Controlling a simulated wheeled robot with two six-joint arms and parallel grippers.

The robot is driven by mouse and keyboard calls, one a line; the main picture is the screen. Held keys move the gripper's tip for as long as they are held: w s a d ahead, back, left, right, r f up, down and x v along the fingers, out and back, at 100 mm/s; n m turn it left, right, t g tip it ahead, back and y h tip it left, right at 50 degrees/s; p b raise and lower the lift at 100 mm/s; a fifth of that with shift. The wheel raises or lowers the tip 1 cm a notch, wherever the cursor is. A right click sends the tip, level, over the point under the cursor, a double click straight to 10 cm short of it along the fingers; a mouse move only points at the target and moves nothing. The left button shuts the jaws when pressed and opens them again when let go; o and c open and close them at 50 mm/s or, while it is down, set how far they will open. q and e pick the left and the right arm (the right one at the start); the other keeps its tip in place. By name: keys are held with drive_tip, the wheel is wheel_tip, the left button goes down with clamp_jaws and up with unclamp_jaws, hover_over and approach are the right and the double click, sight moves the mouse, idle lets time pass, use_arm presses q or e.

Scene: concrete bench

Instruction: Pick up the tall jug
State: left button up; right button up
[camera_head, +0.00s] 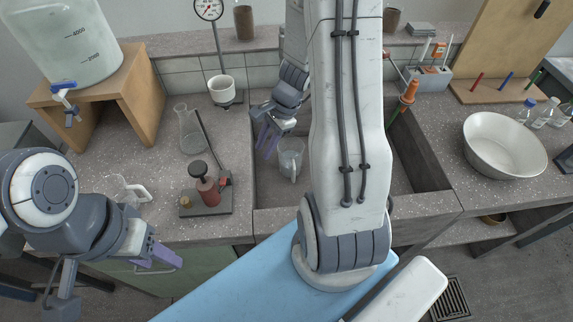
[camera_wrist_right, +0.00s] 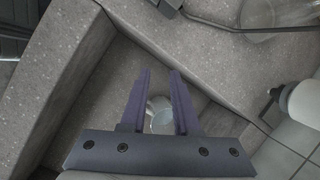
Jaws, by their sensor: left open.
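A clear jug with a handle (camera_head: 291,158) stands in the sink basin. In the right wrist view the jug (camera_wrist_right: 160,114) shows between my finger bases, small and partly hidden by the gripper. My right gripper (camera_head: 267,136) is open and empty, up and left of the jug in the head view; its fingers (camera_wrist_right: 160,74) are apart. A second clear vessel with a white handle (camera_head: 130,190) is on the bench at the left; I cannot tell which is taller. My left gripper (camera_head: 160,258) is open in front of the bench's left part, apart from both.
The sink walls (camera_head: 262,195) surround the jug. A conical flask (camera_head: 191,132), a stand with a red part (camera_head: 207,190) and a dial gauge stand (camera_head: 222,88) are left of the sink. A white bowl (camera_head: 504,146) is at right. My right arm hides the sink's middle.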

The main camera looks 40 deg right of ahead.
sight(294, 174)
drive_tip(key=s+d+f+m+t+b, duration=0.1)
drive_tip(key=s+d+f+m+b, duration=0.25)
drive_tip(key=d+f+m, duration=0.6)
drive_tip(key=shift+n+h, duration=0.4)
drive_tip(key=shift+n, duration=0.15)
drive_tip(key=x, duration=0.3)
drive_tip(key=d+b+x, duration=0.1)
drive_tip(key=x, duration=0.3)
drive_tip(key=d+b+x, duration=0.1)
drive_tip(key=x, duration=0.2)
drive_tip(key=shift+d+f, duration=0.1)
drive_tip(key=shift+f, duration=0.6)
use_arm(q)
wheel_tip(294, 174, down, 7)
use_arm(e)
clamp_jaws()
drive_tip(key=shift+w+r, duration=0.1)
